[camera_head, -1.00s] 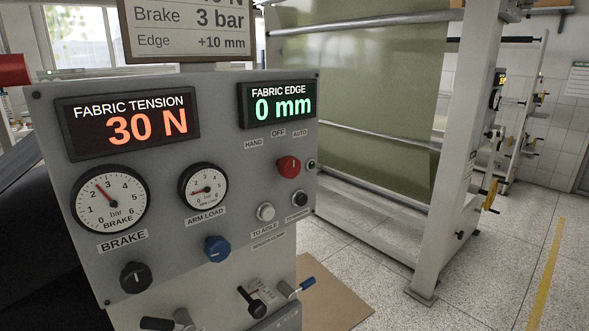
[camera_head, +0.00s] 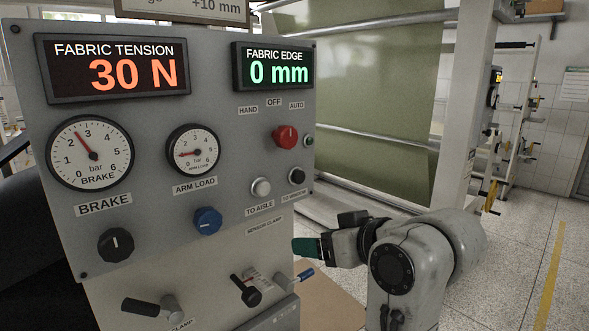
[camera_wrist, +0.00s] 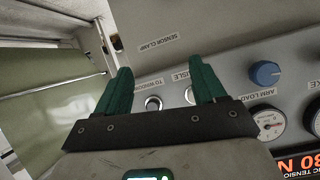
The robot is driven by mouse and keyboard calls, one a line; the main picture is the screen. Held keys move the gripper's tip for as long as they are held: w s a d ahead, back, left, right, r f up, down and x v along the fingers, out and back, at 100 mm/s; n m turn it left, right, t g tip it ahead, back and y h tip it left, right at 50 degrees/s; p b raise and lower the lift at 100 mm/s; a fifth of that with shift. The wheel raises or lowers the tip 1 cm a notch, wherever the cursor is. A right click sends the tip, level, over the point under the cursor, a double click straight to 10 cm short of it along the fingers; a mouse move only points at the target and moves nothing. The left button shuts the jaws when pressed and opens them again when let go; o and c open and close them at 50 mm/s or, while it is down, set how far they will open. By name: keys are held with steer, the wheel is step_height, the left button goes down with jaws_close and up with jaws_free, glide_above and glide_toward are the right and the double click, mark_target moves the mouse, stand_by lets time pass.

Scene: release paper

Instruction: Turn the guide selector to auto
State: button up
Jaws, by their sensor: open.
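The guide selector (camera_head: 286,136) is a red knob on the grey control panel (camera_head: 225,120), under the labels HAND, OFF and AUTO. I cannot tell for sure which label its small pale mark points at. My gripper (camera_head: 307,247) is low and to the right of the panel, below the selector and apart from it; one green fingertip shows. In the wrist view my gripper (camera_wrist: 162,75) is open and empty, with both green fingers spread. That view shows the panel upside down; the selector is not visible there.
Below the selector are a white button (camera_head: 261,187) and a black button (camera_head: 297,176). A blue knob (camera_head: 207,221), a black knob (camera_head: 116,245) and two gauges are to the left. Clamp levers (camera_head: 245,289) stick out below. A fabric frame (camera_head: 460,120) stands behind on the right.

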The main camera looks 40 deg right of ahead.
mark_target(291, 137)
step_height(291, 137, up, 16)
steer(key=s+d+t+y+b, duration=0.1)
steer(key=s+t+b, duration=0.15)
steer(key=t, duration=0.25)
steer(key=w+p, duration=0.1)
steer(key=w, duration=0.2)
steer(key=w+p, duration=0.2)
steer(key=w, duration=0.2)
steer(key=w+p, duration=0.2)
steer(key=w, duration=0.2)
steer(key=shift+a, duration=0.3)
steer(key=shift+c, duration=0.2)
steer(key=c, duration=1)
steer(key=shift+r, duration=0.1)
